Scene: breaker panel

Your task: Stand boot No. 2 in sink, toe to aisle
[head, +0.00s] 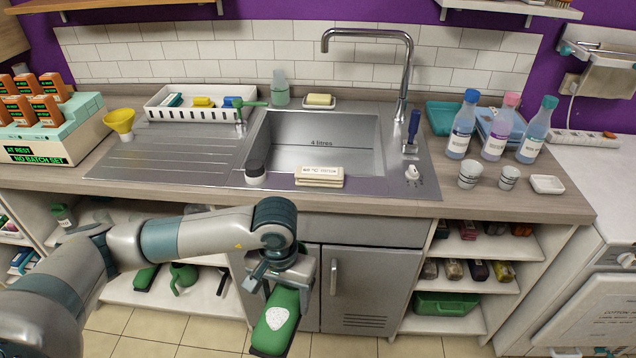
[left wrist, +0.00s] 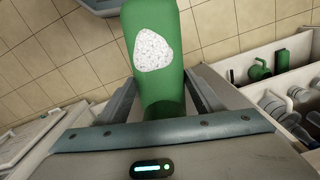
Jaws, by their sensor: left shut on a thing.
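A green boot (head: 271,334) with a white speckled patch hangs in front of the cupboard doors, below the counter edge. My left gripper (head: 283,285) is shut on it. In the left wrist view the boot (left wrist: 160,75) sits between the two fingers and runs out of the top of the picture. No number shows on it, and I cannot tell which end is the toe. The steel sink (head: 330,160) is in the counter behind and above the gripper; its basin looks empty and has a "4 litres" mark. My right gripper is not in view.
On the sink's front edge stand a dark-capped jar (head: 255,172) and a cream block (head: 319,176). The tap (head: 405,75) arches over the back right. A blue-handled brush (head: 413,128) stands at the right. The drainboard (head: 180,150) is mostly clear.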

